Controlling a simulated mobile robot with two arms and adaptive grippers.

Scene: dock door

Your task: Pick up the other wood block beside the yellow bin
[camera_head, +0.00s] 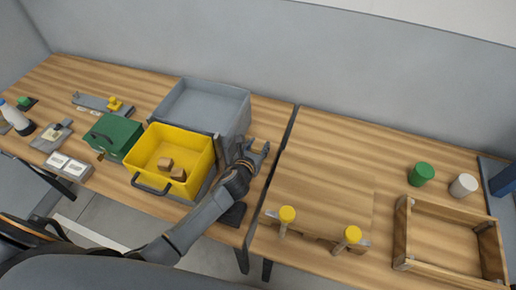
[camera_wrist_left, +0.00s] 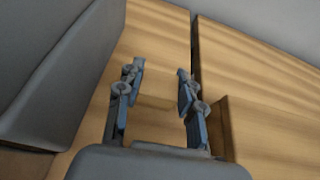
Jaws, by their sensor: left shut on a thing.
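The yellow bin (camera_head: 187,146) stands on the left table with two brown wood blocks inside, one (camera_head: 165,163) behind the other (camera_head: 178,174). My left gripper (camera_head: 258,150) is right of the bin, near the gap between the tables, and its arm passes in front of the bin's right side. In the left wrist view the fingers (camera_wrist_left: 160,84) are apart, with a wood block (camera_wrist_left: 155,112) between them, its colour close to the table's. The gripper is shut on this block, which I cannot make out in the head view. My right gripper is not in view.
A grey bin (camera_head: 205,103) stands behind the yellow one; a green box (camera_head: 117,137) is to its left. On the right table are yellow-knobbed pegs (camera_head: 287,214), a wooden frame (camera_head: 452,270), and green (camera_head: 421,173) and white (camera_head: 464,185) cylinders.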

